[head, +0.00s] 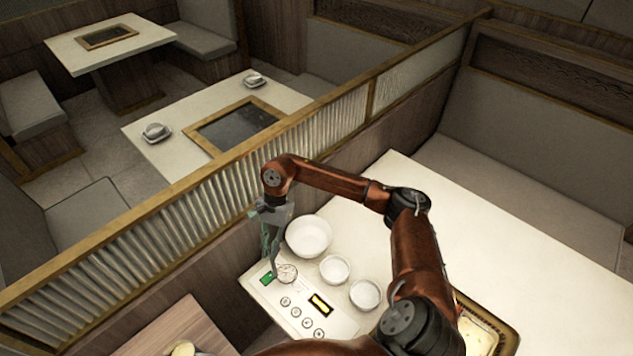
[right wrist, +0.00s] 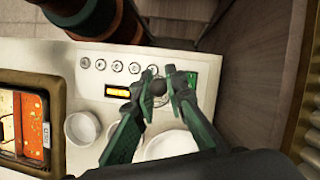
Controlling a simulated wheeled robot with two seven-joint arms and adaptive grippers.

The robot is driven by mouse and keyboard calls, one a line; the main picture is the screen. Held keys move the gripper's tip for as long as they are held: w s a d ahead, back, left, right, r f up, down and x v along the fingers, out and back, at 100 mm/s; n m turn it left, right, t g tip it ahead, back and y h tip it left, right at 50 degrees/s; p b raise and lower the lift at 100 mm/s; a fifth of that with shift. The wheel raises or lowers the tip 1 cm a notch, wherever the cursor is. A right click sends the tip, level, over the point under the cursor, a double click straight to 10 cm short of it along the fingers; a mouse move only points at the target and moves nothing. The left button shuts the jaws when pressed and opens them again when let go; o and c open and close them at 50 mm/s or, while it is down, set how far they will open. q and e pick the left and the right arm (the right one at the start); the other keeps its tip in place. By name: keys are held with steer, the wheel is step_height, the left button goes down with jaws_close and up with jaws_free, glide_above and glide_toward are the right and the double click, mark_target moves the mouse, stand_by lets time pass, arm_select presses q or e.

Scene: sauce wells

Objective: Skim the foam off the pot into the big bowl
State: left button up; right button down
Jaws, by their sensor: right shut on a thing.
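My right gripper (head: 272,262) points down over the light control panel, left of the big bowl. In the right wrist view its green fingers (right wrist: 160,82) are closed on a small dark rounded thing (right wrist: 158,88), which looks like the end of a skimmer handle. A round, mesh-like skimmer head (head: 286,274) shows just beside the fingertips in the head view. The white big bowl (head: 308,237) stands close by; it also shows in the right wrist view (right wrist: 178,146), partly behind a finger. The pot (head: 512,345) is partly hidden by my arm; its brown rim (right wrist: 55,90) shows at left in the right wrist view. My left gripper is out of view.
Two smaller white bowls (head: 335,269) (head: 365,295) stand between the big bowl and my forearm. The panel (head: 262,294) carries several knobs and a yellow display. A ribbed partition (head: 230,178) rises behind the counter. The white tabletop (head: 540,250) at right is clear.

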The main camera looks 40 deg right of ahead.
arm_select(q)
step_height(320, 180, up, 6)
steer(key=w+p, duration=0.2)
steer(key=p, duration=0.3)
arm_select(e)
steer(key=w+d+r+m+t+h, duration=0.1)
steer(key=w+d+m+t+h, duration=0.2)
steer(key=d+m, duration=0.9)
steer(key=w+d+r+m+t+h, duration=0.1)
steer(key=w+d+m+t+h, duration=0.2)
steer(key=d+m, duration=0.9)
steer(key=w+m, duration=0.1)
steer(key=m, duration=0.2)
steer(key=shift+w+d+m, duration=0.2)
steer(key=shift+d+m, duration=0.1)
steer(key=shift+d, duration=0.1)
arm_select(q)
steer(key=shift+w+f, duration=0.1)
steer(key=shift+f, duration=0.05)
arm_select(e)
steer(key=shift+w, duration=0.1)
